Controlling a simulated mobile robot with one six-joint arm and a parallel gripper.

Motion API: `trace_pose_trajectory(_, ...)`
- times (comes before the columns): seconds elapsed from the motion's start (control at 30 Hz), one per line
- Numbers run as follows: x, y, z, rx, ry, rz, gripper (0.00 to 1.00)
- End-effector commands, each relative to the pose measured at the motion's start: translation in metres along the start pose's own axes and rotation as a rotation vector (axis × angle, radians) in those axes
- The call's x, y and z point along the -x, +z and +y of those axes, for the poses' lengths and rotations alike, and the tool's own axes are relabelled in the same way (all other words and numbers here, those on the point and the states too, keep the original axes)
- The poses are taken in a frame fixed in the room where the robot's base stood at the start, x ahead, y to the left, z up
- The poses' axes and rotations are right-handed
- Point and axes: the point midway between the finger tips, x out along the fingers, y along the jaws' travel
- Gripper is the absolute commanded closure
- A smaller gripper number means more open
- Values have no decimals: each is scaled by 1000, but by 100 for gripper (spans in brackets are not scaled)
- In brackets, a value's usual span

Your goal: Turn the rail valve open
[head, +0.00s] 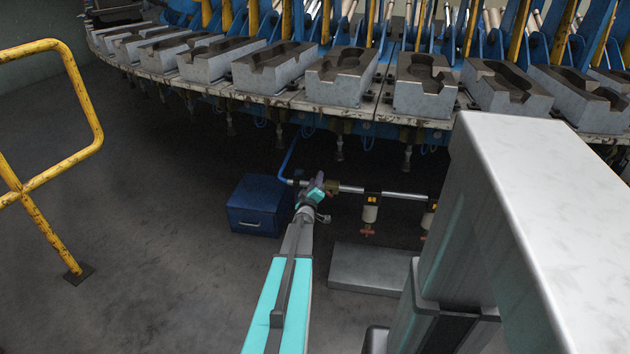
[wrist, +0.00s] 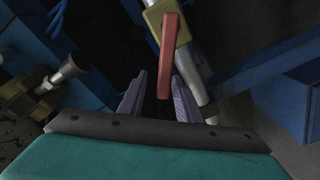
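The rail valve shows in the wrist view as a brass body (wrist: 161,18) on a silver pipe, with a red lever (wrist: 170,55). The lever's free end hangs between the two grey fingers of my gripper (wrist: 160,78). The fingers stand apart, with dark gaps on both sides of the lever, so my gripper is open. Whether the lever end lies fully between the fingers in depth is hard to tell. In the head view my gripper (head: 328,188) is at the left part of the pipe rail (head: 385,193), and it and the wrist hide most of the valve.
The mould carousel (head: 300,100) with several grey moulds hangs above the rail. A blue box (head: 258,205) stands on the floor to the left. Filter units (head: 370,212) hang from the rail at right. A grey slab (head: 365,268) lies below. A yellow railing (head: 70,170) is far left.

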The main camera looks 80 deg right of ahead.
Motion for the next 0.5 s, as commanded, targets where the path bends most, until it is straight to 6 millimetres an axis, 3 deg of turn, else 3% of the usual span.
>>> trace_pose_trajectory(0.5,56,-3,0,0,-2,1,69)
